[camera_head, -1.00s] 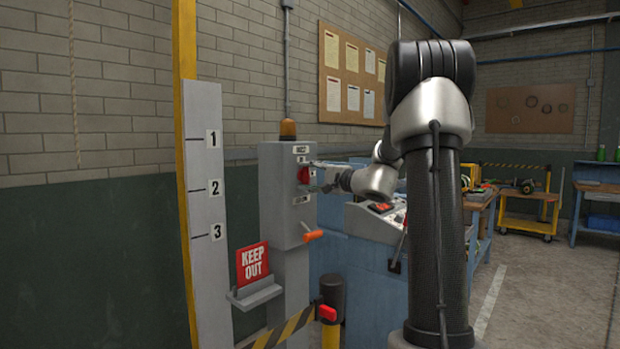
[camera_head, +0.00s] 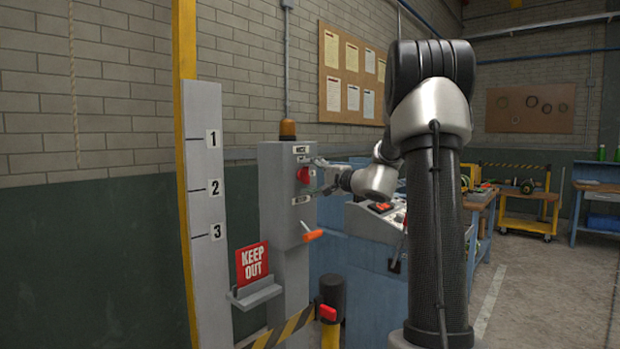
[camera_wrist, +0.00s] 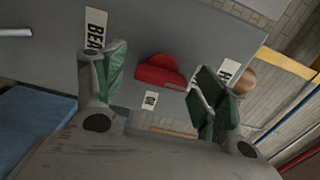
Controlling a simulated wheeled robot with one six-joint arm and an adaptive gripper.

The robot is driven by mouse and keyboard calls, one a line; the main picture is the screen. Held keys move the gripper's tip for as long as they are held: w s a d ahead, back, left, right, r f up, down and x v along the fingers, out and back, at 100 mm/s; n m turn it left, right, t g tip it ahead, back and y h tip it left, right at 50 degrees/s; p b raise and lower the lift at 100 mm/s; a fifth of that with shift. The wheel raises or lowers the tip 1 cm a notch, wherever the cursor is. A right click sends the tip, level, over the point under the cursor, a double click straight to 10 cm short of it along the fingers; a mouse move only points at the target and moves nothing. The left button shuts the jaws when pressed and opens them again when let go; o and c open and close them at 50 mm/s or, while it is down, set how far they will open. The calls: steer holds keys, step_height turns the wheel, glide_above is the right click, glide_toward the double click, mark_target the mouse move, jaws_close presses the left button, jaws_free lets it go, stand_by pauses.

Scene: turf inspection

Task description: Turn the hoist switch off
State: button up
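The hoist switch is a red knob (camera_head: 303,175) on the front of the grey control post (camera_head: 285,205). In the wrist view the red knob (camera_wrist: 162,71) shows between my finger pads, beyond their tips, with a small "ON" label (camera_wrist: 150,100) beside it. My gripper (camera_head: 320,176) is just right of the knob in the head view. The panel's other labels are partly hidden by the fingers.
An orange lever (camera_head: 313,236) sticks out lower on the post, and an amber lamp (camera_head: 287,129) tops it. A red "KEEP OUT" sign (camera_head: 252,263) and striped barrier (camera_head: 290,326) stand in front. A blue console (camera_head: 362,275) stands right of the post.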

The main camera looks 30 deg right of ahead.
steer(key=v, duration=1.2)
stand_by(0.4)
steer(key=s+a+f+n+g, duration=0.1)
steer(key=s+a+f+g, duration=0.35)
steer(key=s+f, duration=0.4)
steer(key=s+a+f+n+g, duration=0.1)
steer(key=s+a+f+g, duration=0.2)
steer(key=s+f+g, duration=0.45)
steer(key=s+a+n+g+h, duration=0.2)
steer(key=s+n+h, duration=0.45)
steer(key=s, duration=0.65)
steer(key=a+r+n, duration=0.1)
steer(key=a+r+n+t, duration=0.1)
steer(key=a+n, duration=0.2)
steer(key=n, duration=0.1)
steer(key=shift+s+a+r, duration=0.15)
steer(key=shift+a+r, duration=0.15)
steer(key=shift+r, duration=0.1)
